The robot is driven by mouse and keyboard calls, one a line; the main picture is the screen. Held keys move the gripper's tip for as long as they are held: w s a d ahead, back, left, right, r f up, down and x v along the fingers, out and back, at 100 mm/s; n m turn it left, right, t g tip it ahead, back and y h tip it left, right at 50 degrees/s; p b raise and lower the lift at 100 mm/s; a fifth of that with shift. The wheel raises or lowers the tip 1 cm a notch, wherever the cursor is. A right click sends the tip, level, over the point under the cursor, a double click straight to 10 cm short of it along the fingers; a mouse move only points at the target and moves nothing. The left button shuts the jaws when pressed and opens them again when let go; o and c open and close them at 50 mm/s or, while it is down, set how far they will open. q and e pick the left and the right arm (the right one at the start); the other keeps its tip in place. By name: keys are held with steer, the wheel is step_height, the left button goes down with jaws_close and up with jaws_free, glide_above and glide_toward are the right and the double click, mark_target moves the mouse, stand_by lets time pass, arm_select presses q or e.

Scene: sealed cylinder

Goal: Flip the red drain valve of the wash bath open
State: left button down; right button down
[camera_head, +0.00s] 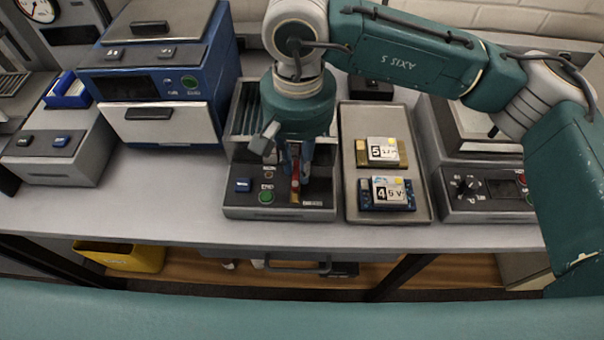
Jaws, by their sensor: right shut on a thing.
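The wash bath (240,212) is a grey unit in the middle of the bench, with a dark front panel carrying a blue switch and a green button. The red drain valve (295,187) is a small lever on that panel, right of the green button. My right gripper (296,170) comes down over the bath from above, shut on the red valve; its fingers and wrist hide part of the lever and much of the bath. My left gripper is not in view.
A tray (425,150) with two labelled blocks stands close on the right, and a unit with a dial (467,186) beyond it. A blue machine (155,70) and a grey box (60,145) stand left. Bare bench lies front left.

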mark_target(297, 172)
steer(key=shift+a+n+b, duration=0.1)
steer(key=shift+n+b, duration=0.3)
steer(key=shift+r, duration=0.1)
steer(key=c, duration=1.6)
jaws_free()
steer(key=shift+o, duration=0.2)
steer(key=shift+s, duration=0.15)
steer(key=shift+r, duration=0.1)
step_height(297, 172, up, 8)
